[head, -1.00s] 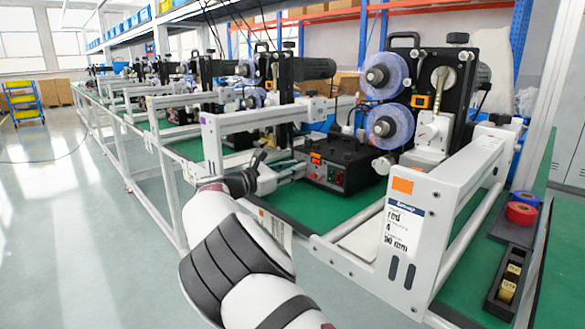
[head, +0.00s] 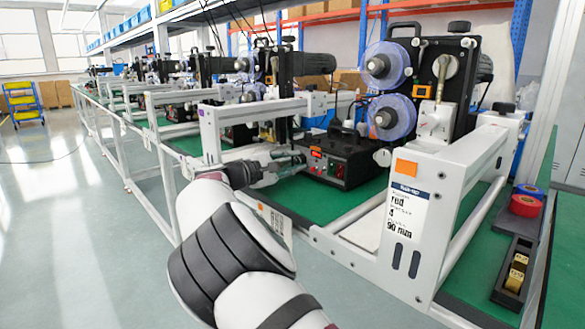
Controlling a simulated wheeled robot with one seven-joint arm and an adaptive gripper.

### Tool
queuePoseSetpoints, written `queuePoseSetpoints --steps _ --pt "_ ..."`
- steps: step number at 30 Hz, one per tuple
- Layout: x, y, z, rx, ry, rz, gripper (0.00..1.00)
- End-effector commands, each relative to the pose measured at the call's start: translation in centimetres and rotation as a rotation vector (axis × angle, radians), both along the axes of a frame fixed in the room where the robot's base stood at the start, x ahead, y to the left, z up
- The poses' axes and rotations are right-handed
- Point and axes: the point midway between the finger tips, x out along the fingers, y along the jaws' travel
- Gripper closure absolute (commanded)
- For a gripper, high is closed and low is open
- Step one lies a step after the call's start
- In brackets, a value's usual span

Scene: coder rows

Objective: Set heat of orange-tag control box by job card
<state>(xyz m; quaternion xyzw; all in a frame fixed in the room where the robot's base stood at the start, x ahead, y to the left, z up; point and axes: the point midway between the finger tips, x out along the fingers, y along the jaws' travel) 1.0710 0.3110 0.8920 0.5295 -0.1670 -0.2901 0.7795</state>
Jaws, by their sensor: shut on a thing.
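The black control box (head: 350,160) stands on the green bench right of centre, with a lit red display and small controls on its front. The orange tag (head: 406,168) is on the white frame end in front of it. The job card (head: 408,212) below the tag reads "red", "4" and what looks like "90 mm". My gripper (head: 301,159) is at the left end of the box's front. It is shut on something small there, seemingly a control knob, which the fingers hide. The dial's setting is too small to read.
The white frame (head: 440,215) with its rails stands right of the box. Film reels (head: 388,65) and a black machine rise behind it. Tape rolls (head: 525,205) lie at the far right. Similar stations line the bench to the left. The floor (head: 80,220) at left is clear.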

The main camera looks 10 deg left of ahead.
Motion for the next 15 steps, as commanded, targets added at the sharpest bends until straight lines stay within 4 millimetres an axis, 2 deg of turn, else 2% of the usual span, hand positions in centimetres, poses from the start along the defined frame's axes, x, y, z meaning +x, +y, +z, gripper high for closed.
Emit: queuePoseSetpoints --steps 1,15 --pt "-0.05 0.03 -0.46 0.035 -0.023 0.0 1.0" --pt "-0.08 0.03 -0.53 0.369 -0.284 0.001 1.0"
